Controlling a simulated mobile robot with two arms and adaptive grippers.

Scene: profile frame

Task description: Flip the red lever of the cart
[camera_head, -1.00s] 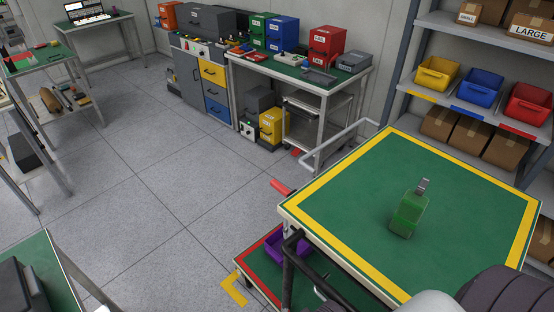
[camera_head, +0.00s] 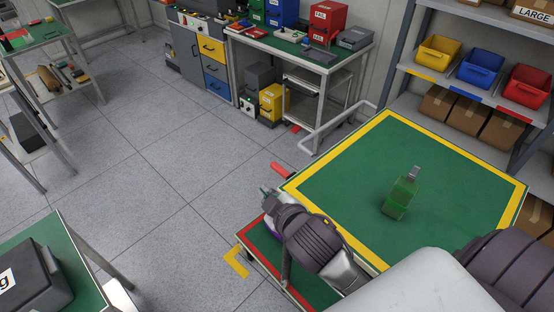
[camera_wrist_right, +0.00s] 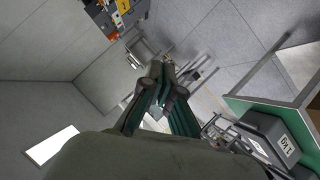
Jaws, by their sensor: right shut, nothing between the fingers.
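The cart has a green top with a yellow border (camera_head: 345,133) and stands at the right of the head view. Its red lever (camera_head: 282,171) sticks out at the left corner of the cart, near the handle side. My right gripper (camera_head: 267,192) is just in front of the lever in the picture, a short way below it; I cannot tell whether they touch. The gripper is shut and empty, and its fingers also show in the right wrist view (camera_wrist_right: 160,78). The lever cannot be made out in the wrist view. My left gripper is not in view.
The cart's lower red-edged shelf (camera_head: 256,246) is partly hidden by my right arm. A workbench (camera_head: 300,50) and a shelf with colored bins (camera_head: 480,68) stand behind.

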